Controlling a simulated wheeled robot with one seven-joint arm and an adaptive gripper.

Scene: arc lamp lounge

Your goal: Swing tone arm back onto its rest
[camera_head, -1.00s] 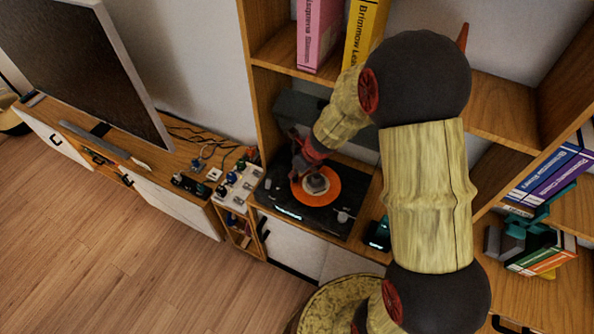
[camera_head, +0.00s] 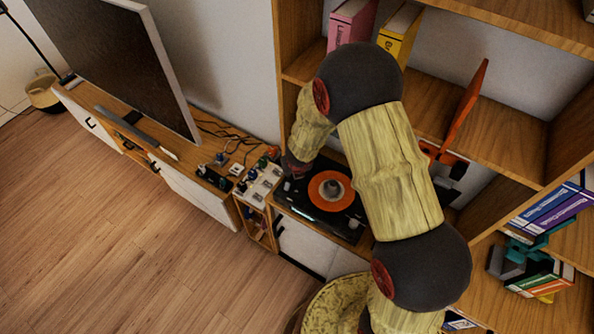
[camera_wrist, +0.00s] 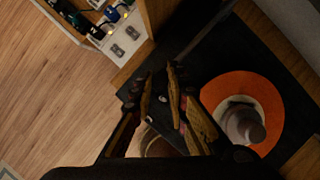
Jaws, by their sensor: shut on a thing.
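The record player, a black deck (camera_head: 300,205), sits on the low cabinet. An orange disc (camera_head: 318,195) with a grey knob-like centre lies on it; the disc also shows at right in the wrist view (camera_wrist: 214,94). The tone arm (camera_wrist: 208,30) is a thin grey rod running from the top of the wrist view down to my fingertips. My gripper (camera_wrist: 162,84) is shut on the tone arm, left of the disc and apart from it, near the deck's edge. In the head view my gripper (camera_head: 294,168) is small and dark; the tone arm cannot be made out there.
A light control box (camera_head: 258,185) with knobs stands just left of the deck. A television (camera_head: 115,65) stands further left. Shelves with a pink binder (camera_head: 350,22) and a yellow binder (camera_head: 398,32) rise behind. The wooden floor (camera_head: 130,240) at front left is clear.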

